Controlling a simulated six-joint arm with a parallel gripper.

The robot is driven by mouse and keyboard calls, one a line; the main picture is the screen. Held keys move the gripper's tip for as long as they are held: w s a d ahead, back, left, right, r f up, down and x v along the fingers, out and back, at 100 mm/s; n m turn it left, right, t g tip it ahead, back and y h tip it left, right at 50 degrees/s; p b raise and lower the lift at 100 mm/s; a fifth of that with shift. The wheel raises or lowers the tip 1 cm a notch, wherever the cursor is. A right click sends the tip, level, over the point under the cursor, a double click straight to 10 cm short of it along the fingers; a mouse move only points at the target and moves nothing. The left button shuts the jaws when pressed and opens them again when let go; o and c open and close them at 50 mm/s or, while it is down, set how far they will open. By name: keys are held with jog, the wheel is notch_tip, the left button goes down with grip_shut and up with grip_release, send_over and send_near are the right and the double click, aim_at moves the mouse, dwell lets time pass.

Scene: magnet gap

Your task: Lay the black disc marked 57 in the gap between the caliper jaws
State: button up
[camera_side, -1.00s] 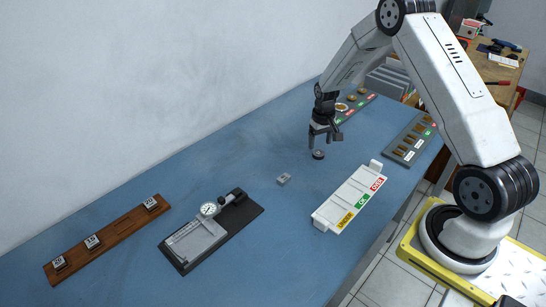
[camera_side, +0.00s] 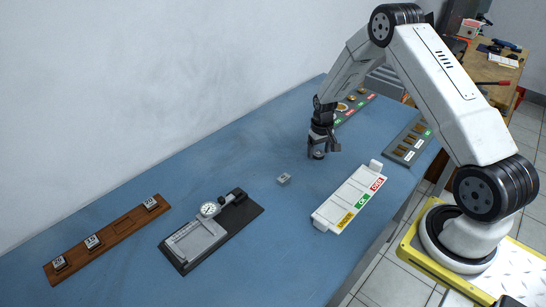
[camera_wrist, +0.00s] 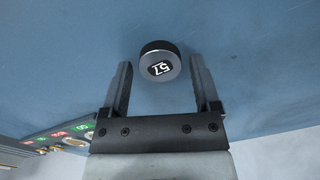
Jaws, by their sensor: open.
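The black disc marked 57 (camera_wrist: 160,64) lies on the blue table; its label shows in the wrist view. My gripper (camera_wrist: 161,75) is open, with one finger on each side of the disc and space between each finger and the disc. In the side view my gripper (camera_side: 318,154) is low over the table at the disc (camera_side: 317,155), which is partly hidden by it. The caliper (camera_side: 197,239) lies on a black base (camera_side: 247,217) with a round dial at left of centre. Its jaw gap is too small to make out clearly.
A small grey block (camera_side: 284,179) sits between my gripper and the caliper. A white tray with coloured labels (camera_side: 338,213) stands to the right. A wooden rack (camera_side: 119,229) with several marked blocks lies at far left. Labelled trays (camera_side: 408,146) stand at back right.

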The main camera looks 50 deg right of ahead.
aim_at(319, 153)
jog(key=c, duration=1)
jog(key=shift+r, duration=2.5)
